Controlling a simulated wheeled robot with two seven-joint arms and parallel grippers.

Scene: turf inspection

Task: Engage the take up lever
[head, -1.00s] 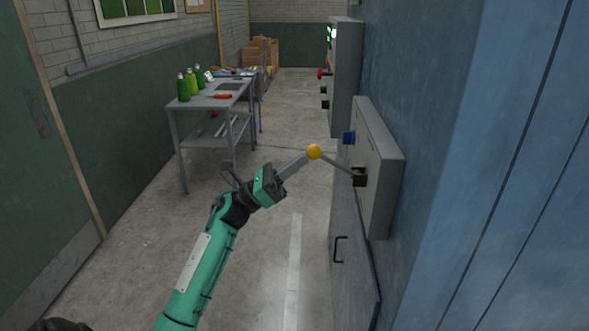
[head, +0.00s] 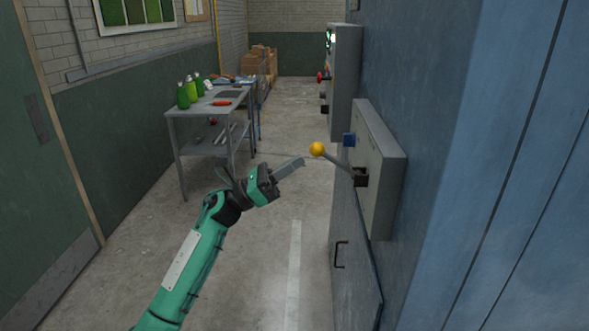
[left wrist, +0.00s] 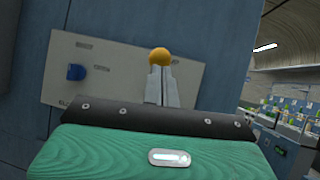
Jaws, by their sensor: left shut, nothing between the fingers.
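The take up lever is a thin dark rod with a yellow ball knob (head: 317,149). It comes out of a dark slot (head: 361,177) in a grey control box (head: 384,155) on the blue machine and slants up to the left. My left gripper (head: 301,161) is shut and empty, its tips just left of and slightly below the knob, with a small gap in the head view. In the left wrist view the knob (left wrist: 160,57) shows just beyond the closed fingers (left wrist: 162,86), which hide the rod. My right gripper is not in view.
A blue knob (head: 349,139) sits on the same box, above the lever slot. A second control panel (head: 344,80) is farther along the machine. A grey workbench (head: 208,105) with green bottles (head: 183,94) stands at the left. The floor between is clear.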

